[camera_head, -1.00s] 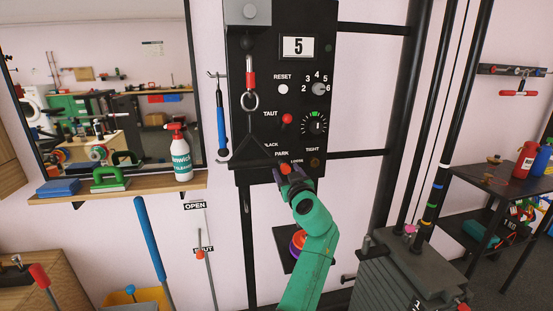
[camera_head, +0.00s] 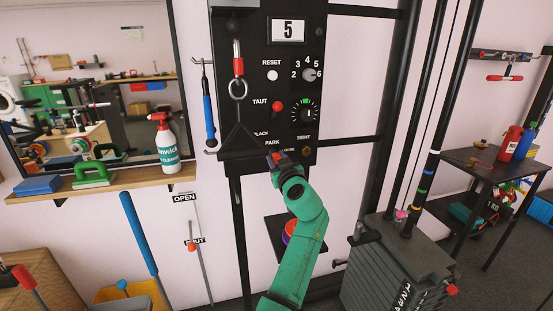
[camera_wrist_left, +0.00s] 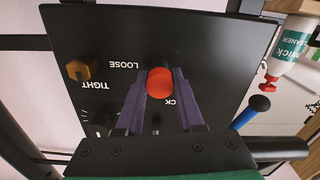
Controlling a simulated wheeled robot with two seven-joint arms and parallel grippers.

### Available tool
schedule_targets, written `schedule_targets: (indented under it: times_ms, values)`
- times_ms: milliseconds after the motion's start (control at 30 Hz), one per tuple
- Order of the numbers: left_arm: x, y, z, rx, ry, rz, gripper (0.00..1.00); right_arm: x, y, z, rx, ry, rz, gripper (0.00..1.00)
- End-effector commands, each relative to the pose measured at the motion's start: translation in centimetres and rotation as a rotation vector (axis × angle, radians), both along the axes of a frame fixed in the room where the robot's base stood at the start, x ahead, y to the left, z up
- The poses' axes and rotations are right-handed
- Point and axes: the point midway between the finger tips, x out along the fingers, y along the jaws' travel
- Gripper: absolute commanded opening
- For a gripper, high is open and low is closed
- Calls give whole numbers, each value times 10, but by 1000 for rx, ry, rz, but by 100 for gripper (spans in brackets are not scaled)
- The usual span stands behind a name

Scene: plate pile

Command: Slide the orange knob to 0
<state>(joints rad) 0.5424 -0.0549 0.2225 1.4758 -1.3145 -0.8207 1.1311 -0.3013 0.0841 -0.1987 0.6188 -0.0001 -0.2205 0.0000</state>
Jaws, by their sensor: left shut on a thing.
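A round red-orange knob (camera_wrist_left: 159,83) sits between the purple fingers of my left gripper (camera_wrist_left: 160,92) in the left wrist view, in front of the black panel near LOOSE and a partly hidden label. The fingers are closed on its sides. In the head view the left gripper (camera_head: 278,157) is at the panel's lower edge, below PARK, with the knob (camera_head: 274,156) at its tips. I see no 0 mark. My right gripper is not in view.
A ring with hanging straps (camera_head: 238,90) is left of these. A shelf (camera_head: 130,179) holds a spray bottle (camera_head: 165,148). A grey weight stack (camera_head: 390,280) stands right.

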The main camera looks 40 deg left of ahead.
Motion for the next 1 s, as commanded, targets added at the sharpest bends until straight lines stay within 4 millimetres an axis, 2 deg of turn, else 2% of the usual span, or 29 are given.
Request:
schedule_targets:
  times_ms: [267, 1000]
  values:
    - [0, 1, -1, -1, 1, 0, 0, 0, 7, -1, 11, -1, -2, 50]
    - [0, 1, 0, -1, 1, 0, 0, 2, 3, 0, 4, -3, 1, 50]
